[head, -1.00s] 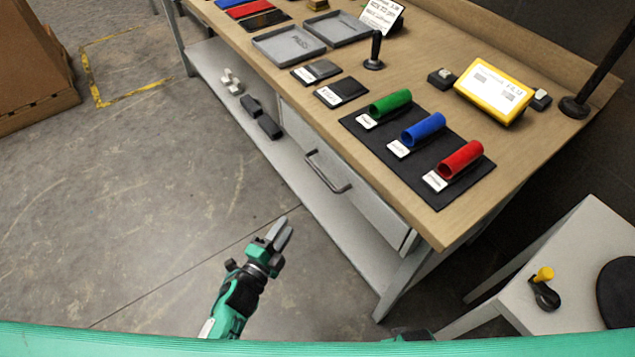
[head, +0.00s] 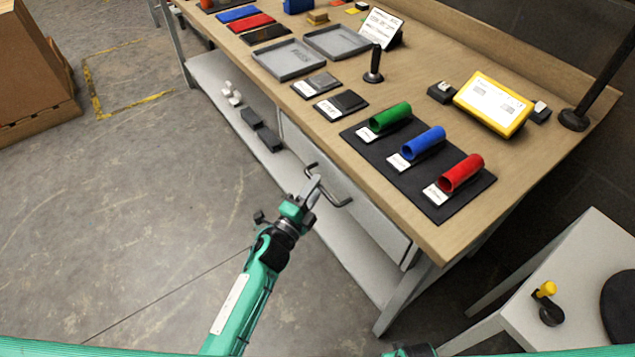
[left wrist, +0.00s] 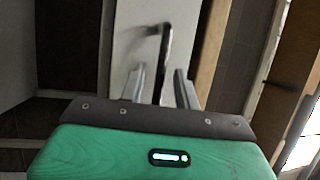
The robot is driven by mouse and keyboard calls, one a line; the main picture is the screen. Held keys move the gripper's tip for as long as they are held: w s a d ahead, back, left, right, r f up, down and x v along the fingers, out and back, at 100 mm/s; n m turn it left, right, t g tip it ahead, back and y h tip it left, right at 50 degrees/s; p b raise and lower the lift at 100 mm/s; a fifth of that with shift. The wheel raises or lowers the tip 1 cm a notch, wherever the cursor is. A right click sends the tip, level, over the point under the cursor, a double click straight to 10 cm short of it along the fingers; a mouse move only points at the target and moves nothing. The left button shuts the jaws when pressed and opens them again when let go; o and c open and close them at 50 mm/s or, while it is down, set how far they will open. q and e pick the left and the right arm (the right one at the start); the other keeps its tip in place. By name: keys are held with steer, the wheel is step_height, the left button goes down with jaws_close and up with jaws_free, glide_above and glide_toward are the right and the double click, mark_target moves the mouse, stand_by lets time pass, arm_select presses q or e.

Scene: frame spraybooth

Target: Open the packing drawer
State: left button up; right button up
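The packing drawer (head: 365,210) is a light grey front under the wooden bench top, and it looks closed. Its dark bar handle (head: 342,203) stands out from the front. My left gripper (head: 313,190) is at the handle, with its fingers covering part of the bar in the head view. In the left wrist view the two fingers (left wrist: 160,88) are apart, and the handle (left wrist: 164,45) shows ahead, in line with the gap between them. Contact cannot be told. My right gripper is not visible; only a small teal piece shows at the bottom edge.
The bench top (head: 425,225) holds a black mat (head: 437,205) with green, blue and red rolls, grey trays (head: 290,60) and a yellow box (head: 493,103). A lower shelf (head: 215,85) carries small dark blocks. A small grey table (head: 590,260) stands at right.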

arm_select(q)
steer(key=shift+x, duration=0.85)
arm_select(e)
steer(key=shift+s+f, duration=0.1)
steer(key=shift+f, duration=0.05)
arm_select(q)
steer(key=shift+c, duration=0.2)
jaws_close()
